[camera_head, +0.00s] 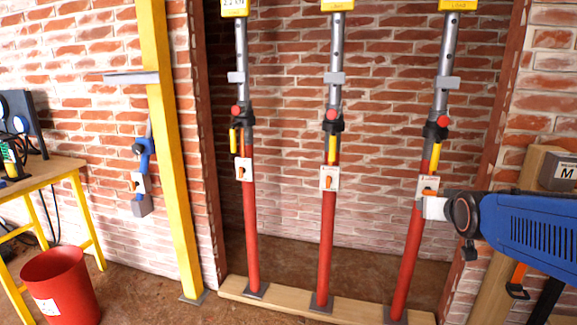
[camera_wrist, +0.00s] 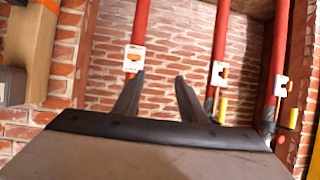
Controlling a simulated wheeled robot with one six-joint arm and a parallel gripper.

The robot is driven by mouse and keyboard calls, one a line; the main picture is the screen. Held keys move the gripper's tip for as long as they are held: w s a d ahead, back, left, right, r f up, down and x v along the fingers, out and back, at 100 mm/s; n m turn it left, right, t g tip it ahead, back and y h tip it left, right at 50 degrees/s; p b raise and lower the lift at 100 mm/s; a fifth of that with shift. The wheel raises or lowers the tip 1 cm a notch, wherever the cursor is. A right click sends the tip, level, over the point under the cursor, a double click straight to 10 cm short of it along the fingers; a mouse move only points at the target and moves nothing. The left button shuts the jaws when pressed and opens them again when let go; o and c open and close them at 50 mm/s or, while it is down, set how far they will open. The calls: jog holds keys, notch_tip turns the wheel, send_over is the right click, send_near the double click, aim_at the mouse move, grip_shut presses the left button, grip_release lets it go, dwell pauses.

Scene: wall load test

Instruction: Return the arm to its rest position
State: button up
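My gripper (camera_wrist: 160,75) shows in the wrist view with its two dark fingers apart and nothing between them. It is open and empty. The fingers point toward the brick wall and the red props, and I see no contact with them. In the head view a large blue body with a black ring (camera_head: 530,232) comes in from the right edge, in front of the right prop. It seems to be part of my arm, but the fingers cannot be made out there.
Three red and grey props (camera_head: 328,240) stand on a wooden plank (camera_head: 282,302). A yellow post (camera_head: 170,150) stands left of them. A red bucket (camera_head: 62,288) and yellow-legged workbench (camera_head: 50,180) are at far left. A grey box (camera_head: 560,172) sits at right.

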jog(key=s+a+f+g, duration=0.2)
jog(key=s+a+f, duration=0.1)
jog(key=s, duration=0.6)
jog(key=s+a+f+n+g+y, duration=0.1)
jog(key=s+a+f+g, duration=0.2)
jog(key=s, duration=0.6)
jog(key=s+a+f+n+g+y, duration=0.1)
jog(key=s+a+f+g, duration=0.2)
jog(key=s+f, duration=0.3)
jog(key=s, duration=0.3)
jog(key=shift+a+f, duration=0.2)
jog(key=shift+a, duration=0.1)
dwell(0.8)
